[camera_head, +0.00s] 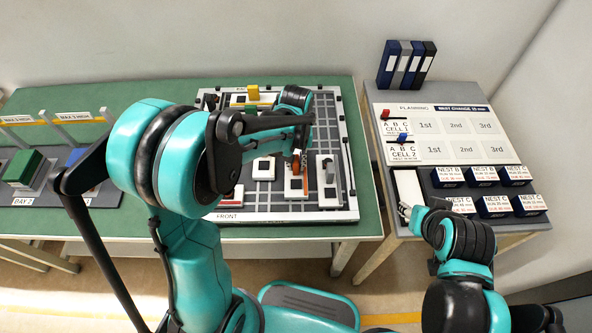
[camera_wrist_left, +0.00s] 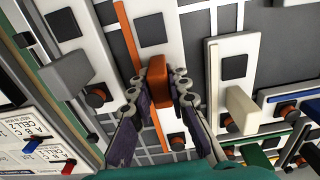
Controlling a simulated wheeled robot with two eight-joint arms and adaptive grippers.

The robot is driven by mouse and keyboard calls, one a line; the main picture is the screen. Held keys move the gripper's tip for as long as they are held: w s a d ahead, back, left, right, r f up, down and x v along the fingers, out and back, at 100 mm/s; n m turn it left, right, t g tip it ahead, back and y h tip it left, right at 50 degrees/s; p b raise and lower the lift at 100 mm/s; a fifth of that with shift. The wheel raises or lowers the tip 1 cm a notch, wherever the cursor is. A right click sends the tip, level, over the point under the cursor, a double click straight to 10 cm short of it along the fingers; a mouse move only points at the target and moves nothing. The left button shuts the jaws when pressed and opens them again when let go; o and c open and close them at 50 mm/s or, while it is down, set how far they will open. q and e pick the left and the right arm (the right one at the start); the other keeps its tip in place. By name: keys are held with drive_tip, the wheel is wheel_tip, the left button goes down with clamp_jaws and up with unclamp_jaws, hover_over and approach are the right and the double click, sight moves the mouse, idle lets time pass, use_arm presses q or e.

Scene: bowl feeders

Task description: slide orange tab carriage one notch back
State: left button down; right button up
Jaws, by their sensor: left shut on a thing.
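The orange tab (camera_head: 296,162) stands on a white carriage (camera_head: 296,187) with a dark square, on the gridded board marked FRONT. My left gripper (camera_head: 297,150) reaches down over it from behind my arm. In the left wrist view the two fingers (camera_wrist_left: 157,92) close on either side of the orange tab (camera_wrist_left: 157,80), and the carriage's dark square (camera_wrist_left: 150,28) shows beyond. My arm hides much of the board's left part. My right gripper (camera_head: 405,212) is at the right table, by a white plate; its fingers are too small to read.
A grey-tab carriage (camera_head: 328,188) sits close on the right, and a white carriage (camera_head: 263,168) on the left. A yellow block (camera_head: 252,92) is at the back of the board. Several nest boxes (camera_head: 483,175) stand on the right table. A green block (camera_head: 24,168) is far left.

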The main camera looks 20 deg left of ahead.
use_arm(q)
drive_tip(key=w, duration=0.2)
drive_tip(key=w+a, duration=0.1)
drive_tip(key=w, duration=0.1)
drive_tip(key=w+a, duration=0.1)
drive_tip(key=w, duration=0.1)
drive_tip(key=shift+w, duration=0.4)
drive_tip(key=c, duration=1.4)
unclamp_jaws()
drive_tip(key=shift+c, duration=0.2)
drive_tip(key=shift+r, duration=0.1)
wheel_tip(320, 180, up, 12)
